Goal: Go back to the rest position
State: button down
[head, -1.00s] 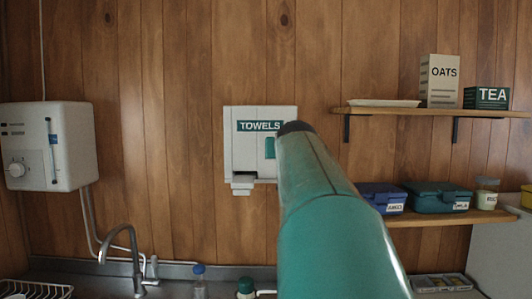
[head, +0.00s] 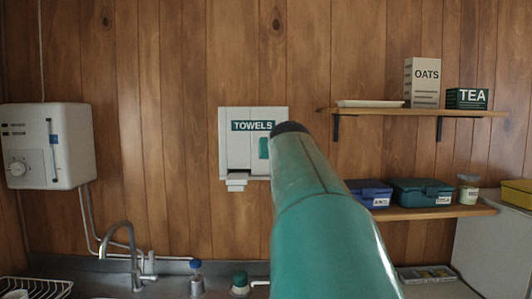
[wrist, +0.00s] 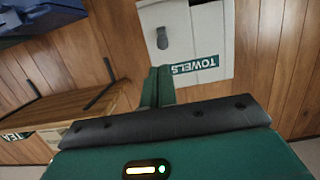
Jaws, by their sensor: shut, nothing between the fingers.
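My gripper (wrist: 157,82) shows in the wrist view as two green fingers pressed together, with nothing between them. Behind the fingers, the white towel dispenser (wrist: 212,45) appears upside down with its TOWELS label. The fingers are hidden behind the arm there. I cannot tell how far they are from the dispenser.
A shelf (head: 480,112) holds an oats box (head: 422,88) and a tea box (head: 467,98). The lower shelf (head: 440,211) holds a blue box (head: 368,190), a teal box (head: 420,187) and a jar (head: 468,188). A water heater (head: 48,145) hangs left, above a tap (head: 125,240).

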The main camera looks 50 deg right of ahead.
jog(key=a+f+n+y, duration=0.25)
jog(key=a+f, duration=0.35)
jog(key=a, duration=0.3)
jog(key=w+a+f+n+y, duration=0.1)
jog(key=a+f+y, duration=0.2)
jog(key=a+f, duration=0.45)
jog(key=a+f+n+y, duration=0.2)
jog(key=a+f, duration=0.2)
jog(key=a, duration=0.7)
jog(key=s+a+f+n+g+y, duration=0.2)
jog(key=s+a+f, duration=0.4)
jog(key=a+f, duration=0.2)
jog(key=s+a+f+n+g+y, duration=0.2)
jog(key=s+a+f, duration=0.4)
jog(key=a+f, duration=0.2)
notch_tip(320, 180, down, 2)
jog(key=shift+s+a+f+g, duration=0.1)
jog(key=shift+s+a+g, duration=0.1)
jog(key=shift+s+g, duration=0.2)
